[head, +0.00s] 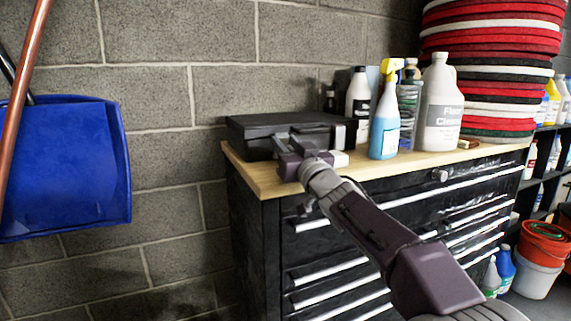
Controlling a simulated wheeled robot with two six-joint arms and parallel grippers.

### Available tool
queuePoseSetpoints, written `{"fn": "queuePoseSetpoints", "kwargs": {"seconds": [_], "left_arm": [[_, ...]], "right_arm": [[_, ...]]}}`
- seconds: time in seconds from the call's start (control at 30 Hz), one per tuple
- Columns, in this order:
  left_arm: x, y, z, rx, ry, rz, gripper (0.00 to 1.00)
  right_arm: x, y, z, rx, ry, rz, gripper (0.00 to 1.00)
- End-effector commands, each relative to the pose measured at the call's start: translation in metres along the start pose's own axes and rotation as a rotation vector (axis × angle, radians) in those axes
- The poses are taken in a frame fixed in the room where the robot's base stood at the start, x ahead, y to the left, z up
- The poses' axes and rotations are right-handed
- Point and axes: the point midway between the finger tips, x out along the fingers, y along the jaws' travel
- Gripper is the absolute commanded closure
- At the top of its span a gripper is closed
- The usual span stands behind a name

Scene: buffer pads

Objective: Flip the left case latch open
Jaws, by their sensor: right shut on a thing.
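A black case (262,126) lies closed on the wooden top (262,178) of a black tool cabinet. My right arm reaches up from the lower right. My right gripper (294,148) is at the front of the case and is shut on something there. The gripper covers that part of the case front, so the latches cannot be made out. What lies between its fingers is too small and hidden to tell. My left gripper does not show.
A spray bottle with yellow head (386,118), a white cleaner jug (440,105) and other bottles stand right of the case. A stack of red, white and black pads (490,50) rises behind. A blue dustpan (65,165) hangs at the left.

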Motion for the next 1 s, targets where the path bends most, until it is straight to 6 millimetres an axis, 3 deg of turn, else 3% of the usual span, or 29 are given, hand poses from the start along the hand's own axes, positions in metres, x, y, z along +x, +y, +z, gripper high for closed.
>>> {"fn": "queuePoseSetpoints", "kwargs": {"seconds": [0.07,0.43,0.47,0.5,0.53,0.87,1.0], "left_arm": [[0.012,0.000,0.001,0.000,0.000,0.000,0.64],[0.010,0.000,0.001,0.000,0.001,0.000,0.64],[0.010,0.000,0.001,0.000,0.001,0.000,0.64],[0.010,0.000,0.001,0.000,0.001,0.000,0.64],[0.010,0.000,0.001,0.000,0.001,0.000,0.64],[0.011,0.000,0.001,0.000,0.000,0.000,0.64],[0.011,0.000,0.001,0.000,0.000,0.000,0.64]], "right_arm": [[-0.002,0.000,0.006,0.001,0.014,0.001,1.00],[-0.001,0.000,0.002,-0.001,0.023,0.001,1.00],[-0.001,0.000,0.002,-0.001,0.023,0.001,0.61],[-0.002,0.000,0.002,-0.001,0.023,0.001,0.50],[-0.002,0.000,0.002,0.000,0.023,0.001,0.47],[-0.003,0.000,0.001,0.000,0.024,0.001,0.47],[-0.017,0.001,0.001,0.001,0.024,0.002,0.47]]}}
